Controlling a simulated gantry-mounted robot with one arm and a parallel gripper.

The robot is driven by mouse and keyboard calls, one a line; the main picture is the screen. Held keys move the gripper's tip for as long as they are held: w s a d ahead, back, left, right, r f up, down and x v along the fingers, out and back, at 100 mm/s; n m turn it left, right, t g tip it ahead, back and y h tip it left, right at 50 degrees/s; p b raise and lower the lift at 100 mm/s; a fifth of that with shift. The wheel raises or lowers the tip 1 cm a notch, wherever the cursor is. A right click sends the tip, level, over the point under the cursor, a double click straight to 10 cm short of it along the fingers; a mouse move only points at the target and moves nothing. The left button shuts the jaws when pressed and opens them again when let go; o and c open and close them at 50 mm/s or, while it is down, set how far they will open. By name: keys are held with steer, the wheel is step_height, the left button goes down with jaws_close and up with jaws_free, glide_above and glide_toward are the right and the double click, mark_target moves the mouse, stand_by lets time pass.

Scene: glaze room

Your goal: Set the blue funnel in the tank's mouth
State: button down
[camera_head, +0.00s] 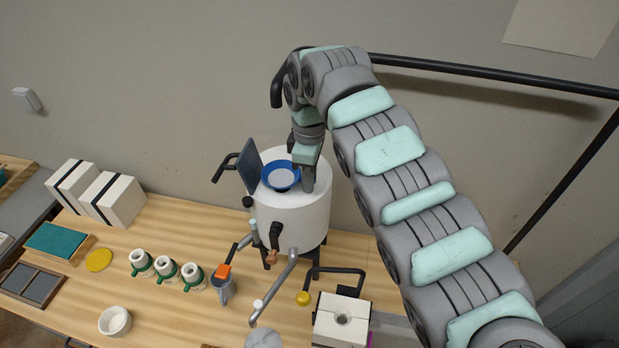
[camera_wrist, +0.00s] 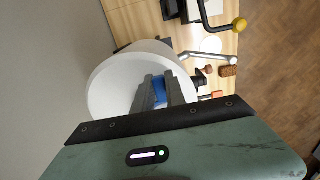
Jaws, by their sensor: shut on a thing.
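The white tank (camera_head: 292,218) stands on the wooden table, with its dark lid (camera_head: 249,166) swung up at the left. The blue funnel (camera_head: 281,177), wide-rimmed with a pale inside, is upright at the tank's top, over or in the mouth. My gripper (camera_head: 308,184) is shut on the funnel's right side. In the wrist view, the fingers of my gripper (camera_wrist: 160,94) reach over the tank (camera_wrist: 112,90), with a bit of the blue funnel (camera_wrist: 159,88) between them. The mouth and spout are hidden, so I cannot tell whether the funnel rests in it.
Several white-and-green fittings (camera_head: 167,269) stand on the table (camera_head: 165,225) at the left. A grey cup with an orange top (camera_head: 223,272), a bent grey pipe (camera_head: 275,285) and a white box (camera_head: 341,320) are in front of the tank. White boxes (camera_head: 120,200) stand at the back left.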

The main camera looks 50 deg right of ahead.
steer(key=shift+f+b, duration=0.55)
steer(key=shift+b, duration=0.2)
stand_by(0.5)
stand_by(0.4)
steer(key=c, duration=1.3)
jaws_free()
steer(key=shift+r, duration=0.1)
step_height(320, 180, up, 10)
steer(key=p, duration=0.3)
steer(key=shift+r+p, duration=0.35)
steer(key=shift+p, duration=0.1)
